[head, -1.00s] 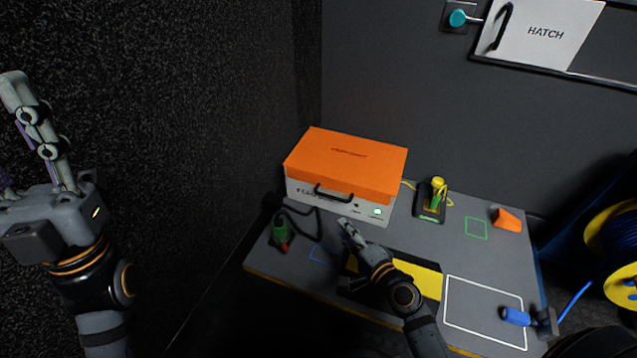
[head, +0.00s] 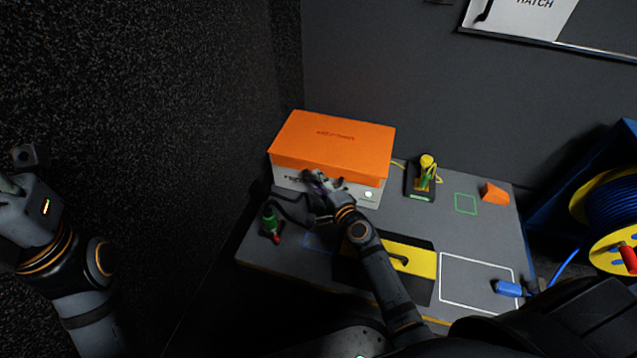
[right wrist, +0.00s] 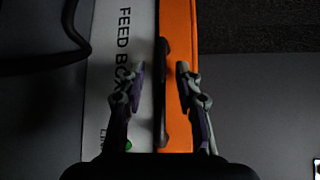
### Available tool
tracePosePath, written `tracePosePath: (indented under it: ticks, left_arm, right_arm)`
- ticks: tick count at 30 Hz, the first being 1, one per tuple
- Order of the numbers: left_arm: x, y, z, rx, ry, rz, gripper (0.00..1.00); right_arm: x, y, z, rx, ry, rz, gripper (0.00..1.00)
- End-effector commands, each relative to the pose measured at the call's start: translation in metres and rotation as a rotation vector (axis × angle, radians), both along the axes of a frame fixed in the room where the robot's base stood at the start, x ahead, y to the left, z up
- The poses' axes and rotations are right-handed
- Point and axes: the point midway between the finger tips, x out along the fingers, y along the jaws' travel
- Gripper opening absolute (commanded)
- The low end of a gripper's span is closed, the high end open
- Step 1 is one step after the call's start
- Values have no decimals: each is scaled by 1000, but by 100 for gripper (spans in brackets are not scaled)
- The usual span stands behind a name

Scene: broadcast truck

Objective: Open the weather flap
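The weather flap appears to be the orange cover (head: 335,138) on top of the white feed box (head: 375,195); it is down over the box. Its black handle (right wrist: 163,100) shows in the right wrist view, along the edge where orange meets white. My right gripper (head: 316,182) is at the front of the box and hides the handle in the head view. In the right wrist view its two fingers (right wrist: 160,82) are apart, one on either side of the handle; contact is not clear. My left gripper (head: 14,180) is at the left picture edge, partly cut off.
A blue plug (head: 508,288) lies near the white outline. A dark wall is close on the left.

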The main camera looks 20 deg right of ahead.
Motion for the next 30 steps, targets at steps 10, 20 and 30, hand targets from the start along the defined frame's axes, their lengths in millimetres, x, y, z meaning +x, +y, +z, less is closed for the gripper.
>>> tracePosePath:
  ticks: [10,20,30]
  left_arm:
    - [0,0,1,-2,-1,0,40]
    - [0,0,1,-1,-1,0,40]
    - [0,0,5,-1,-2,0,40]
  right_arm:
    - [1,0,0,0,0,0,23]
    - [1,0,0,-1,1,0,0]
    - [1,0,3,1,4,0,0]
